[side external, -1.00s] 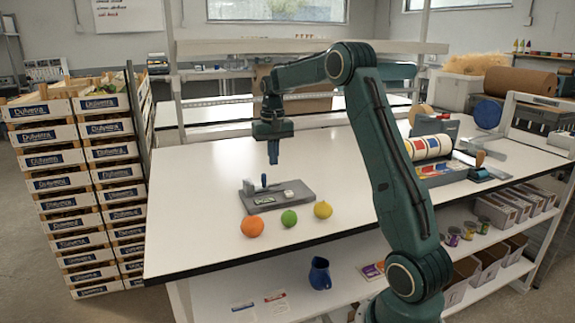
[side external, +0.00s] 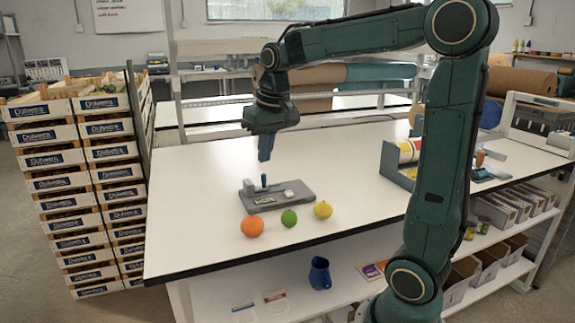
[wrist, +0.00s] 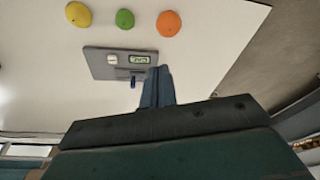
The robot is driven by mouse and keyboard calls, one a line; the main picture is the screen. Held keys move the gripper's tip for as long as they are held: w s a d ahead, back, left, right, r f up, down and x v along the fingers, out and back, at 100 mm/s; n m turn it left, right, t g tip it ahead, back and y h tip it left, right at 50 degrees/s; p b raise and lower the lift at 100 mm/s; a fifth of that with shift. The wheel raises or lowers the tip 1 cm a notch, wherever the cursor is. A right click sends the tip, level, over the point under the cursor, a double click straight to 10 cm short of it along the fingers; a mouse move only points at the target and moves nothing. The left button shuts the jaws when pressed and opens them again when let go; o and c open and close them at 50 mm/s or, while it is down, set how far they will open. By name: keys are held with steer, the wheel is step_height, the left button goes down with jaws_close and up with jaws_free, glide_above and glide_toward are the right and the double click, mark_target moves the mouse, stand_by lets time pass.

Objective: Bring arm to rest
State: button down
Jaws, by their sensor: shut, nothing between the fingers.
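My gripper (side external: 264,155) points down above the white table (side external: 190,225), over the back part of a grey device. Its fingers are shut and empty, and they also show in the wrist view (wrist: 157,75). The fingertips appear clear of the device in the side view.
The grey device (side external: 288,201) has a small display and a blue upright piece. An orange fruit (side external: 252,226), a green fruit (side external: 289,218) and a yellow fruit (side external: 323,210) lie in front of it. Stacked crates (side external: 80,200) stand left of the table. A blue jug (side external: 320,273) is on the lower shelf.

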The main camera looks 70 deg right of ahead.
steer(key=s+a+f+n+t, duration=0.3)
steer(key=s+a+n, duration=0.2)
steer(key=s+a, duration=0.7)
steer(key=s, duration=0.4)
steer(key=shift+a+f+y, duration=0.15)
steer(key=shift+a+y, duration=0.1)
steer(key=shift+y, duration=0.15)
